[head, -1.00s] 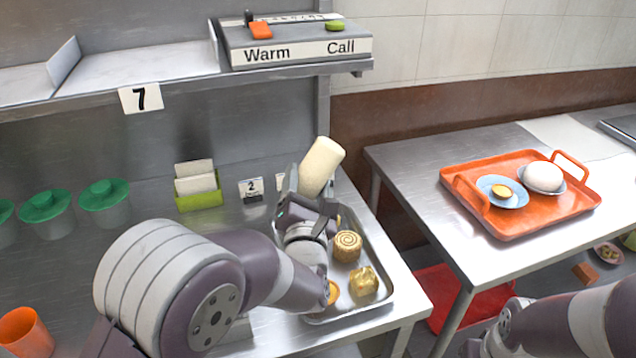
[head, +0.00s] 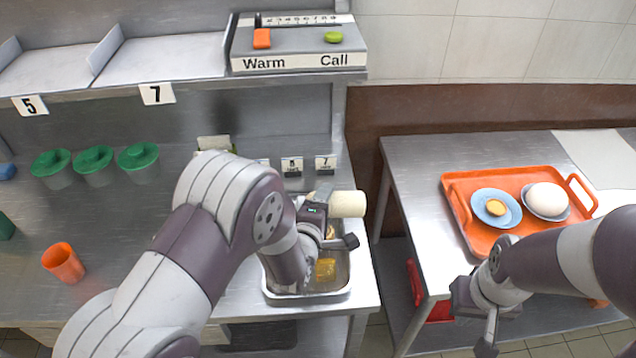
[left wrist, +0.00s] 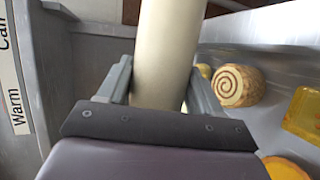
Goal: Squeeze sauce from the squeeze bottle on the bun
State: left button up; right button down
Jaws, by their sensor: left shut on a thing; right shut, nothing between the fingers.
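My left gripper (head: 322,214) is shut on the cream squeeze bottle (head: 348,204), above the steel tray. The bottle lies nearly level in the head view, its visible end toward the right. In the left wrist view the bottle (left wrist: 168,50) stands between both fingers; its far end is cut off. The white bun (head: 547,198) sits on a blue-grey plate in the orange tray (head: 467,222), on the right table, well apart from the bottle. My right gripper (head: 487,340) is shut and empty, low in front of the right table.
The steel tray (head: 308,297) holds a golden block (head: 325,269); a spiral roll (left wrist: 238,87) shows in the wrist view. A plate with a small yellow item (head: 495,208) sits left of the bun. A gap separates the counter from the right table (head: 415,165).

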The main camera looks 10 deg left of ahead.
aim_at(304, 198)
pick_arm(q)
jog(key=a+r+m+y+p, duration=0.1)
jog(key=a+m+p, duration=0.1)
jog(key=p, duration=0.1)
jog(key=s+a+r+m+g+y+p, duration=0.1)
jog(key=a+r+m+p, duration=0.1)
jog(key=p, duration=0.2)
jog(key=shift+s+r+g+y, duration=0.1)
jog(key=shift+g+y, duration=0.2)
jog(key=shift+y, duration=0.1)
jog(key=s+a+r+m+h+p, duration=0.1)
jog(key=a+r+m+h+p, duration=0.3)
jog(key=m, duration=1.2)
notch_tip(304, 198, up, 7)
jog(key=p, duration=0.4)
jog(key=shift+a+r, duration=0.15)
jog(key=shift+a, duration=0.1)
pick_arm(e)
notch_tip(304, 198, up, 18)
